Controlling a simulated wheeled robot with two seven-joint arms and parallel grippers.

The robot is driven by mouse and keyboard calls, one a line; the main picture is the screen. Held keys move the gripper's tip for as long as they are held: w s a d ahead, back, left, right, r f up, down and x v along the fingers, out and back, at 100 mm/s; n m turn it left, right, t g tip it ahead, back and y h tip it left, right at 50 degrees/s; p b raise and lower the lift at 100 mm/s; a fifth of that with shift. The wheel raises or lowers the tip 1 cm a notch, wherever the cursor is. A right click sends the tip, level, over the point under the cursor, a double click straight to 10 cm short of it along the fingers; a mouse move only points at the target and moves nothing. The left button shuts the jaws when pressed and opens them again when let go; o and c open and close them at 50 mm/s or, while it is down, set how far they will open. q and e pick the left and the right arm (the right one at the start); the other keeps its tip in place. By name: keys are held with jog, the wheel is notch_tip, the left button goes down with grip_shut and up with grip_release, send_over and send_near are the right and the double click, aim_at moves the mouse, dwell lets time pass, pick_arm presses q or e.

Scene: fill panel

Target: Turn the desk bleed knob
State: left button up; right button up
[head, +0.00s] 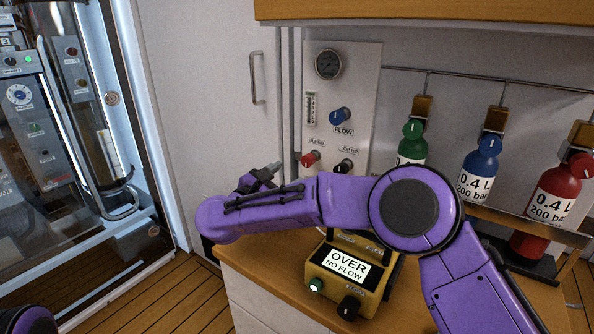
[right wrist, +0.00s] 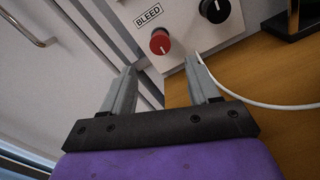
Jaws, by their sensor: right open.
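The red bleed knob (head: 310,158) sits low on the left of the pale upright panel (head: 362,75), under its BLEED label. In the right wrist view the red knob (right wrist: 160,42) shows just beyond and between my fingertips, apart from them. My right gripper (head: 268,172) is open and empty, left of the knob in the head view. Its two grey fingers also show in the right wrist view (right wrist: 160,66). My left gripper is out of view.
A black TOP UP knob (head: 344,167) is close right of the bleed knob, with a blue FLOW knob (head: 339,116) above. A yellow box (head: 349,270) reading "OVER NO FLOW" stands on the wooden desk (head: 262,268). A white hose (right wrist: 250,103) curves over the desk. Bottles (head: 480,172) stand right.

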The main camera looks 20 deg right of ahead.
jog(key=shift+v, duration=1.2)
